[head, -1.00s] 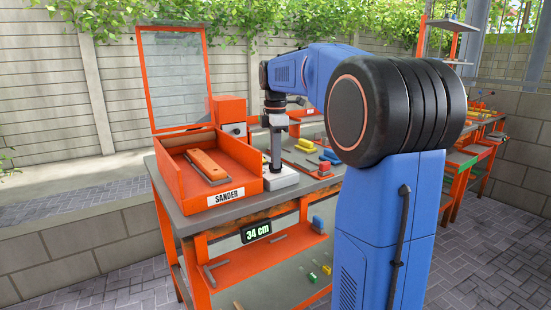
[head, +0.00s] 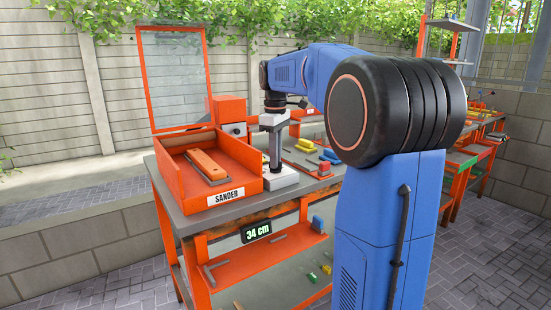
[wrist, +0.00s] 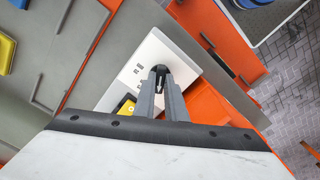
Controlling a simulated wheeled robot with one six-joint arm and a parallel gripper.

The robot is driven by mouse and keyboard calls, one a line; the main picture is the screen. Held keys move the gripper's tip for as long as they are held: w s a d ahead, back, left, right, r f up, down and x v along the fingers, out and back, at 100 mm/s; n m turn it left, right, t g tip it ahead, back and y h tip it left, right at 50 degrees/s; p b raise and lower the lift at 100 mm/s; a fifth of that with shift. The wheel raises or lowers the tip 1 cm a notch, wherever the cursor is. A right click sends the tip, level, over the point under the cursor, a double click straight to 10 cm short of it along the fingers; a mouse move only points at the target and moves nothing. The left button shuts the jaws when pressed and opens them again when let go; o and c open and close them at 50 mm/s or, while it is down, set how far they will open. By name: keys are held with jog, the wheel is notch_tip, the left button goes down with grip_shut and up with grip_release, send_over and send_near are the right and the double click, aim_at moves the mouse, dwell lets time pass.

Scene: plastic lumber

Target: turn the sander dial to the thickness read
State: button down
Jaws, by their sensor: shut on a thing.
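The sander (head: 232,178) is an open orange box with a "SANDER" label and a raised clear lid, standing on the workbench. A small white dial panel (head: 284,183) lies beside it to the right. My gripper (head: 275,167) points straight down over that panel. In the wrist view the white panel (wrist: 150,55) has small dark marks and a yellow patch (wrist: 127,106). My fingers (wrist: 160,73) are shut on the dial, which is mostly hidden between and under them; its setting cannot be read. A display (head: 256,231) on the bench front reads "34 cm".
An orange sanding block (head: 206,165) lies inside the sander. Yellow, blue and red pieces (head: 306,146) lie on a grey board right of the panel. An orange box (head: 230,113) stands behind my gripper. A lower shelf (head: 262,258) holds grey pieces.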

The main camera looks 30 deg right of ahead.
jog(key=m, duration=0.5)
jog(key=shift+m, duration=2.5)
jog(key=c, duration=1.8)
grip_release()
jog(key=shift+r, duration=0.1)
notch_tip(320, 180, up, 17)
